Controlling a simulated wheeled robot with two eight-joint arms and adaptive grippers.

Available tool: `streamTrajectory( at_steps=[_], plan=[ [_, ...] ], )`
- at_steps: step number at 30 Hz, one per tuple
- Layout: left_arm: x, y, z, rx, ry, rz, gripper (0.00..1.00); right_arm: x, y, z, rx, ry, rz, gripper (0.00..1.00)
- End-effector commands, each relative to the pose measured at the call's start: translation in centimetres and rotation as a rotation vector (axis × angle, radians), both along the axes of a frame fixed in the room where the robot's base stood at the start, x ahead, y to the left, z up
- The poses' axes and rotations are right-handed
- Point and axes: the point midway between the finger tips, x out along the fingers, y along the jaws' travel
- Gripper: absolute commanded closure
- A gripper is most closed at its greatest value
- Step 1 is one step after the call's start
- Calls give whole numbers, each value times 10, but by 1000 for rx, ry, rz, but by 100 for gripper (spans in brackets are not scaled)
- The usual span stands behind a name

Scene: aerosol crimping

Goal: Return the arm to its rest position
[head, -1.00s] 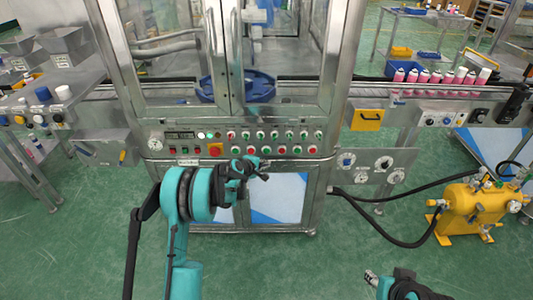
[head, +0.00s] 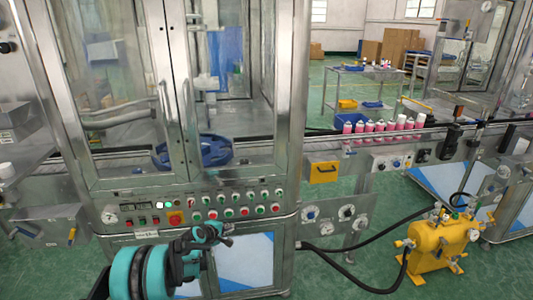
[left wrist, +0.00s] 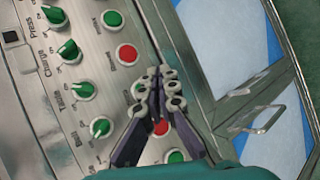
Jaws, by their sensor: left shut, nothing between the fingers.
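My left arm's teal links come in at the bottom left of the head view. My left gripper (head: 226,235) is in front of the crimping machine's control panel (head: 155,221), at its lower edge. In the left wrist view the dark fingers (left wrist: 163,76) are shut and empty, with their tips together. They overlap the panel's knobs and buttons in that picture. I cannot tell how large the gap to the panel is. My right gripper is out of both views.
The glass-doored machine (head: 228,95) stands straight ahead, with a blue ring-shaped part (head: 213,151) inside. Pink cans (head: 370,127) stand on the conveyor at right. A yellow tank (head: 443,245) with black hoses stands on the floor at right. Some green floor is clear.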

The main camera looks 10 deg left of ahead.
Motion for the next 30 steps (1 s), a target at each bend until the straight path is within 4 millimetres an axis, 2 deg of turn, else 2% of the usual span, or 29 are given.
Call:
streamTrajectory(
  at_steps=[5,9,11,16,19,23,27,30],
  plan=[
    [-32,-17,51,131,7,-84,100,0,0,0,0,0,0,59],
    [-79,-34,99,286,15,-186,100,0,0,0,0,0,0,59],
    [-102,-41,116,354,18,-231,100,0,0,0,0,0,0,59],
    [-174,-56,154,541,29,-362,100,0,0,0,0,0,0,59],
    [-219,-62,167,647,36,-439,100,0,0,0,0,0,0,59],
    [-280,-67,176,786,45,-541,100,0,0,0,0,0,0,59],
    [-345,-69,173,931,57,-656,100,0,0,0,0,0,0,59],
    [-386,-67,164,1028,65,-733,100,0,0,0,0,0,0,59]
  ],
)
